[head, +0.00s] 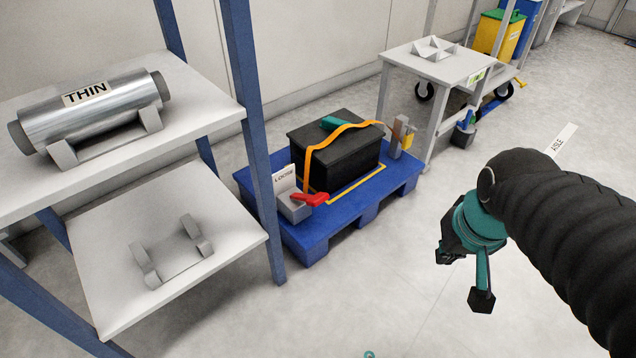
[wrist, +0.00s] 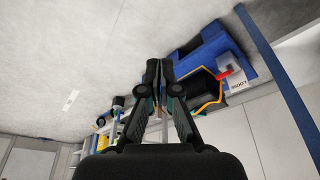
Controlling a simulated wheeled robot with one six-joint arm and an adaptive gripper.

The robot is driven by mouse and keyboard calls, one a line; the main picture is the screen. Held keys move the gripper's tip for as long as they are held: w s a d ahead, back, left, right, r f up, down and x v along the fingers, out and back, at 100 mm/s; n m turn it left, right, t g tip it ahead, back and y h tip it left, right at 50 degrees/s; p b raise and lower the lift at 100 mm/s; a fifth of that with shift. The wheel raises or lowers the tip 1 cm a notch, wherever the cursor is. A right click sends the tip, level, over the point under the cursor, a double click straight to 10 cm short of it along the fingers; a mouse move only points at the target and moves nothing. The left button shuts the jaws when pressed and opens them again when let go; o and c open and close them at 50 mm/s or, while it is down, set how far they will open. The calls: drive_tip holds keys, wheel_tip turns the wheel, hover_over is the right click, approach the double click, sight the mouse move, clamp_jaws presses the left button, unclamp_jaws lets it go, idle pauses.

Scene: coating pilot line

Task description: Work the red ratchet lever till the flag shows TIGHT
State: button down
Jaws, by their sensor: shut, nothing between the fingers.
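The red ratchet lever (head: 310,198) sits on a grey ratchet block (head: 293,208) at the near-left part of a blue pallet (head: 310,240). A white flag (head: 285,186) beside it reads LOOSE. An orange strap (head: 318,150) runs over a black case (head: 345,165) on the pallet. My gripper (head: 464,275) is to the right of the pallet, apart from the lever, over open floor. In the wrist view my gripper (wrist: 155,65) is shut and empty; the lever (wrist: 224,73) and the LOOSE flag (wrist: 238,85) show upside down at right.
A rack with blue posts (head: 250,120) stands left of the pallet, close to the lever, with a roll marked THIN (head: 95,105) on its upper shelf. A white table (head: 430,65) stands behind. The floor (head: 390,260) between pallet and gripper is clear.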

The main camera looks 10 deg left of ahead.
drive_tip(key=w+a+f+n+p, duration=0.2)
drive_tip(key=w+a+n, duration=0.1)
drive_tip(key=w+a, duration=0.6)
drive_tip(key=w+a+f+n+g+y+p, duration=0.1)
drive_tip(key=w+a+f+n+p, duration=0.1)
drive_tip(key=w+a, duration=0.8)
drive_tip(key=w+a+f+n+g+p, duration=0.1)
drive_tip(key=w+a+f+n+p, duration=0.1)
drive_tip(key=w+a, duration=0.8)
drive_tip(key=shift+w+f+n+p, duration=0.35)
drive_tip(key=shift+f+n, duration=0.4)
drive_tip(key=shift+n, duration=0.35)
